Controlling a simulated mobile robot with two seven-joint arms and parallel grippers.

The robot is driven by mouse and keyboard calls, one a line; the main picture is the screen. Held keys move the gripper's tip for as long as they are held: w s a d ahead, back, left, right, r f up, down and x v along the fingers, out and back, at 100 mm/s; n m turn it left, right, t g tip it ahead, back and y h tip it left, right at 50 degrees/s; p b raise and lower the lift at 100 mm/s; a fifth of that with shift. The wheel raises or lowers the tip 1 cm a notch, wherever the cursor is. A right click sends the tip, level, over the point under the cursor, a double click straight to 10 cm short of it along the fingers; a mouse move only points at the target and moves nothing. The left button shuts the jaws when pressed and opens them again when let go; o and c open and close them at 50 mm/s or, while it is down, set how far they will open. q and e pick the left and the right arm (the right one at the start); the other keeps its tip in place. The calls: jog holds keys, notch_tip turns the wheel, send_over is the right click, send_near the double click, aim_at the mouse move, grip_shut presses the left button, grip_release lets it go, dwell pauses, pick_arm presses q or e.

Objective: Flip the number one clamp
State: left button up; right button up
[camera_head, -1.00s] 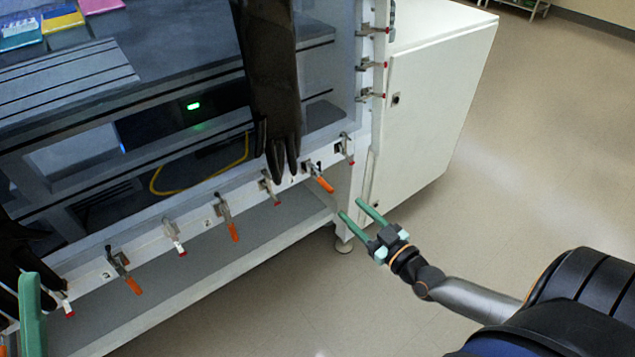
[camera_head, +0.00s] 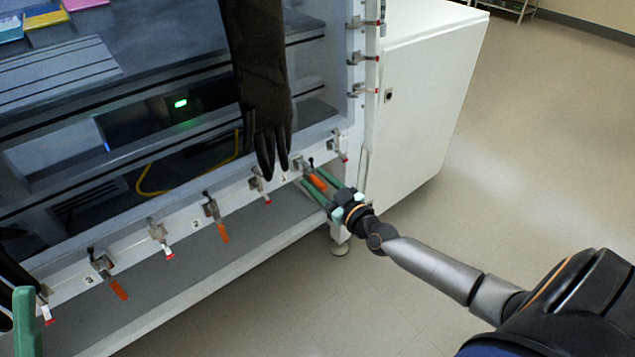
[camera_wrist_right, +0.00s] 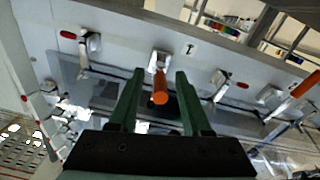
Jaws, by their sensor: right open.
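An orange-handled toggle clamp (camera_head: 317,183) sits near the right end of the lower row on the glovebox front. My right gripper (camera_head: 312,177) is open, with its two green fingers on either side of this handle. In the right wrist view the orange handle (camera_wrist_right: 160,88) points toward the camera between the fingers (camera_wrist_right: 159,75), with a gap to each. A small label (camera_wrist_right: 190,48) is beside the clamp, too small to read surely. Part of my left gripper (camera_head: 25,322) shows at the lower left; its jaw opening cannot be judged.
A black glove (camera_head: 268,130) hangs just left of the right gripper. A ledge (camera_head: 200,265) runs below. A white cabinet (camera_head: 420,120) stands right; the floor is clear.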

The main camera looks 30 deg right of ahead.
jog(key=shift+c, duration=0.3)
grip_shut()
dwell(1.1)
